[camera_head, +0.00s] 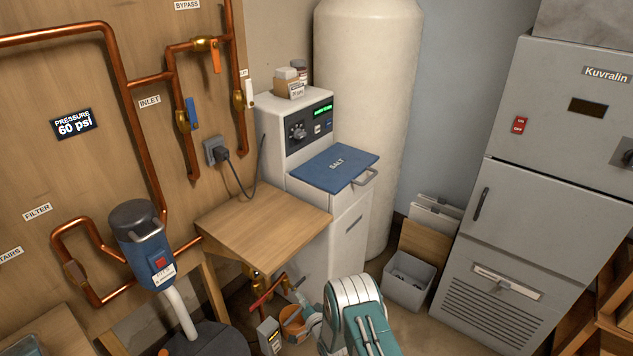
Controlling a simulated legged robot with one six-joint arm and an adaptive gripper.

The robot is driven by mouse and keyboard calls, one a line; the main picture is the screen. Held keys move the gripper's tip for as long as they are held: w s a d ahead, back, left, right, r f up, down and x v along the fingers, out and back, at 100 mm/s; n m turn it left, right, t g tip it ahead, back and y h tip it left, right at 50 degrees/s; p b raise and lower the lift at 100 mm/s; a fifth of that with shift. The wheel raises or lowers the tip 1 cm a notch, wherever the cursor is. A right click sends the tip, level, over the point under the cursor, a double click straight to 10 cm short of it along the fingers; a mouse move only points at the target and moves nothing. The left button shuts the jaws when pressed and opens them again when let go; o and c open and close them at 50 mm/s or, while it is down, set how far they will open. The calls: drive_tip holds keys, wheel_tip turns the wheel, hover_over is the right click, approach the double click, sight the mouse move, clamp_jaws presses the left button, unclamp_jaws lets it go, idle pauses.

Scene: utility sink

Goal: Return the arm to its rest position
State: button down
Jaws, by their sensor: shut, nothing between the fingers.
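My arm, white and teal, shows at the bottom centre, with its rounded elbow joint (352,292) foremost. The arm's lower links run out of the bottom of the view.
A wooden shelf (262,225) juts out beside the white softener cabinet (323,240) with its blue salt lid (335,167). Red-handled piping (266,292) and an orange item (293,322) crowd the gripper. A grey bin (408,283) and a grey cabinet (540,215) stand right.

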drive_tip(key=w+d+r+n+g+h, duration=0.1)
drive_tip(key=w+d+r+h, duration=0.15)
drive_tip(key=r, duration=0.65)
drive_tip(key=w+d+r+g+h, duration=0.1)
drive_tip(key=d+r, duration=0.2)
drive_tip(key=r, duration=0.6)
drive_tip(key=w+d+r+n+h, duration=0.1)
drive_tip(key=d+r+h, duration=0.1)
drive_tip(key=r, duration=0.7)
drive_tip(key=s+d+r+g+h, duration=0.1)
drive_tip(key=s+d+r, duration=0.15)
drive_tip(key=r, duration=0.25)
drive_tip(key=s+d+r+g, duration=0.1)
drive_tip(key=s+d+r, duration=0.1)
drive_tip(key=s+r, duration=0.15)
drive_tip(key=s+d+r+n+g+h, duration=0.1)
drive_tip(key=s+d+r, duration=0.2)
drive_tip(key=s+r, duration=0.3)
drive_tip(key=s+d+r+n+g+h, duration=0.15)
drive_tip(key=s+r, duration=0.25)
drive_tip(key=s, duration=0.5)
drive_tip(key=s+d+g, duration=0.1)
drive_tip(key=s, duration=1)
drive_tip(key=s+d+g, duration=0.2)
drive_tip(key=s, duration=0.9)
drive_tip(key=shift+d+r+n, duration=0.25)
drive_tip(key=shift+r+n, duration=0.1)
drive_tip(key=shift+r, duration=0.05)
